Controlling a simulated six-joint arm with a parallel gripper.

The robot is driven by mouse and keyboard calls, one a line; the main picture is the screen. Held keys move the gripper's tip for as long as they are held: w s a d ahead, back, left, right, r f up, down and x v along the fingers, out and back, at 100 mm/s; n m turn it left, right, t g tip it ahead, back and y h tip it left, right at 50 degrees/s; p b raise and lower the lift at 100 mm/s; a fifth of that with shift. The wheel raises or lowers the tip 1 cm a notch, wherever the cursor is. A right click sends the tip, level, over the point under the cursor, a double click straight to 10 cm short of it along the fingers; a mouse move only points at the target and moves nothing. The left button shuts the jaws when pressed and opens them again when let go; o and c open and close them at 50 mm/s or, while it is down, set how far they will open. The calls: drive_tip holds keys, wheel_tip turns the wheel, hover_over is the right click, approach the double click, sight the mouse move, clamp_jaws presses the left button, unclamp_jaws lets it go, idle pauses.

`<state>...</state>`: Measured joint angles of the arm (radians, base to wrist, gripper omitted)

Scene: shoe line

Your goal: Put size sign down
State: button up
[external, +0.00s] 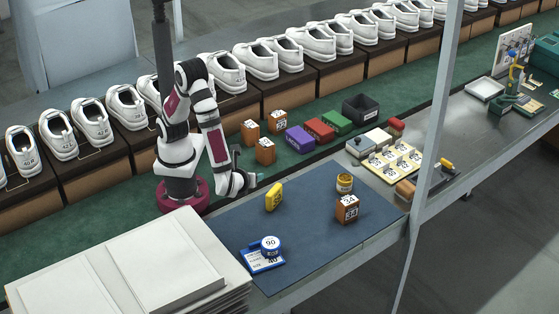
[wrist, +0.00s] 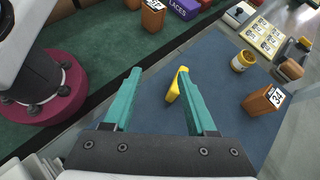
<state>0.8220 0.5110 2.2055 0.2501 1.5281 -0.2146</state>
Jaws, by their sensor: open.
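A yellow piece (external: 274,197) with dark marks on its face stands upright, slightly tilted, on the blue mat (external: 312,240). It also shows in the wrist view (wrist: 174,88), beside my right finger. A blue card (external: 262,262) with printed size text lies on the mat's front left, with a round tin (external: 270,246) marked 90 on it. A brown block (external: 346,210) with a number label stands to the right; it also shows in the wrist view (wrist: 263,101). My gripper (external: 254,181) is open and empty, left of and behind the yellow piece. It shows in the wrist view (wrist: 160,72).
A yellow-labelled jar (external: 344,184) stands near the brown block. Several brown blocks (external: 265,151) and coloured boxes (external: 299,138) stand on the green belt behind. A tray of number tags (external: 395,163) lies to the right. White boards (external: 130,265) are stacked at front left. The mat's middle is clear.

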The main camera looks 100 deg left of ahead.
drive_tip(key=s+a+r+n+g+h, duration=0.1)
drive_tip(key=s+a+r+n+h, duration=0.7)
drive_tip(key=n, duration=0.4)
drive_tip(key=shift+s+h, duration=0.7)
drive_tip(key=shift+s, duration=0.5)
